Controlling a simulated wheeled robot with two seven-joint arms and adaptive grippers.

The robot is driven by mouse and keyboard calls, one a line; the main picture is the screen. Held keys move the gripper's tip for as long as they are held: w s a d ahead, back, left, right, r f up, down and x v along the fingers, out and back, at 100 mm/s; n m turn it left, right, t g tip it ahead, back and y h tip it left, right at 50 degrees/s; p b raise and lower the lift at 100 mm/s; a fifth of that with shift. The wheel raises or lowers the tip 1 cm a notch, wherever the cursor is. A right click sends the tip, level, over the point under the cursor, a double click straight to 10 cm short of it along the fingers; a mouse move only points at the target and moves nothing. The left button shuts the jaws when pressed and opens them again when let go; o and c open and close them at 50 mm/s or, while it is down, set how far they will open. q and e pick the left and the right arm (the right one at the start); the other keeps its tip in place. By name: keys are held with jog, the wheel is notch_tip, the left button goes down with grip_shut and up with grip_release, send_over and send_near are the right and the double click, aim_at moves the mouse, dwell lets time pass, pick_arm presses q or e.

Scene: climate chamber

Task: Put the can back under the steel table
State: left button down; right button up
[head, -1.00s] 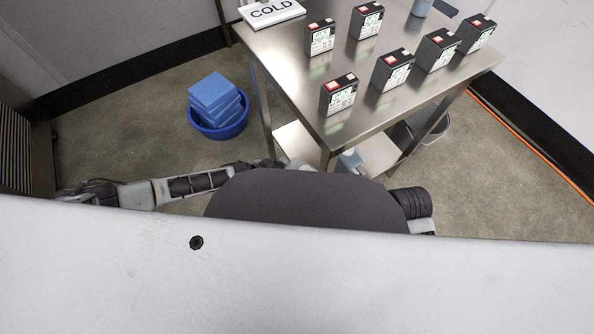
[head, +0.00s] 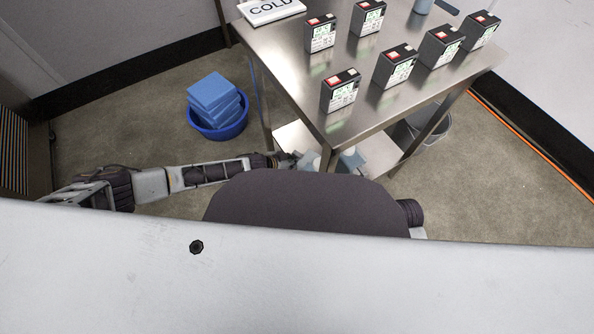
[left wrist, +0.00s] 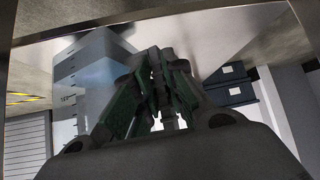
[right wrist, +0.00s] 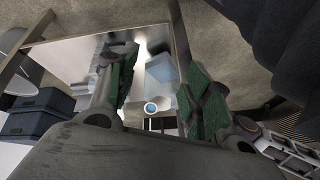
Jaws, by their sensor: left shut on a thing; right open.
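The steel table (head: 300,75) stands ahead, and its lower shelf (head: 375,150) shows beneath the top. My left gripper (head: 290,160) reaches the table's near left side, below the top. It is shut on a pale blue can (head: 308,161); the can looks translucent with marks in the left wrist view (left wrist: 85,75). The exact grip is hidden. Another pale blue shape (head: 352,158) shows right of the near table leg; I cannot tell whether it is a separate can. My right gripper (right wrist: 160,95) is open, with a pale blue body (right wrist: 162,70) and a round cap (right wrist: 151,107) beyond its fingers.
Several black batteries (head: 341,92) and a COLD sign (head: 270,10) are on the tabletop. A blue basin (head: 222,130) holding blue blocks stands on the floor left of the table. A grey bucket (head: 440,130) stands at right. The floor between basin and table is clear.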

pick_arm(q)
jog(key=shift+s+d, duration=0.15)
pick_arm(e)
jog(key=shift+w+r, duration=0.1)
jog(key=shift+w, duration=0.1)
pick_arm(q)
jog(key=shift+s, duration=0.1)
pick_arm(e)
jog(key=shift+d, duration=0.1)
pick_arm(q)
jog(key=s+d+b, duration=0.1)
jog(key=s+d+f, duration=0.1)
jog(key=shift+s+f+b, duration=0.1)
jog(key=shift+s+b, duration=0.25)
pick_arm(e)
jog(key=f, duration=0.1)
jog(key=a+f, duration=0.1)
jog(key=f, duration=0.1)
jog(key=shift+w+f+t+y, duration=0.15)
jog(key=shift+f+t+y, duration=0.15)
jog(key=shift+t, duration=0.1)
pick_arm(q)
jog(key=shift+f, duration=0.15)
jog(key=c, duration=1.5)
grip_release()
pick_arm(e)
jog(key=shift+w, duration=0.1)
